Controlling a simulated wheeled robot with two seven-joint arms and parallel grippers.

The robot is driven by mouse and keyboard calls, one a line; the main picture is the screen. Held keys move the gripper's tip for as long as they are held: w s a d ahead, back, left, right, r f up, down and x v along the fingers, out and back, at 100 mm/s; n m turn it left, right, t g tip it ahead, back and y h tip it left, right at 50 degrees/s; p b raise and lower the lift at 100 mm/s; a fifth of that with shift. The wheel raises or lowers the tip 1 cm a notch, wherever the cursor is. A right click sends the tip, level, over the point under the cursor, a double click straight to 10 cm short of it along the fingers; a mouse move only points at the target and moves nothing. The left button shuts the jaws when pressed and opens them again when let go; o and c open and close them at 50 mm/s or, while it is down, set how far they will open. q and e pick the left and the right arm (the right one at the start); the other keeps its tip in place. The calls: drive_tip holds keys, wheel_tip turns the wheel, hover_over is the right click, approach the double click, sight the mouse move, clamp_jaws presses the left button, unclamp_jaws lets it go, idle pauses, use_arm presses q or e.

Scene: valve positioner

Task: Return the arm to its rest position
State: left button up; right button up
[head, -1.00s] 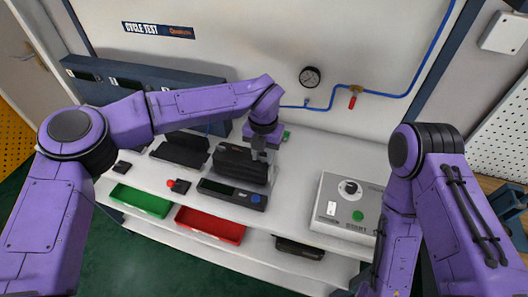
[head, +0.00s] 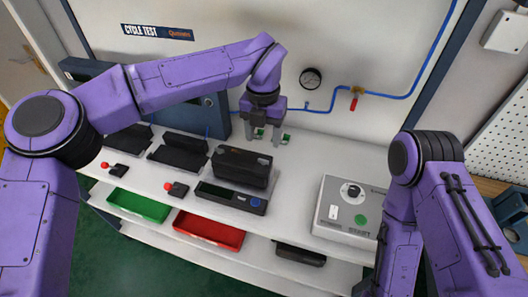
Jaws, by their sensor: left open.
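My left arm (head: 180,82) reaches in from the left over the white bench. Its gripper (head: 262,139) is open, with the two fingers pointing down and apart and nothing between them. It hangs above and behind a black positioner-like block (head: 242,166), which stands at the back of a dark unit with a blue knob (head: 231,197). The gripper looks clear of the block. My right arm (head: 405,200) hangs down at the right; its gripper is out of the picture.
A grey box with a dial and green button (head: 347,211) stands at the right. Green (head: 139,205) and red (head: 209,229) trays sit along the front. Dark cradles (head: 179,153) stand at the left. A blue air line with a gauge (head: 311,78) runs on the back wall.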

use_arm(q)
wheel_tip(320, 180, up, 2)
drive_tip(key=shift+r, duration=0.25)
drive_tip(key=shift+r, duration=0.1)
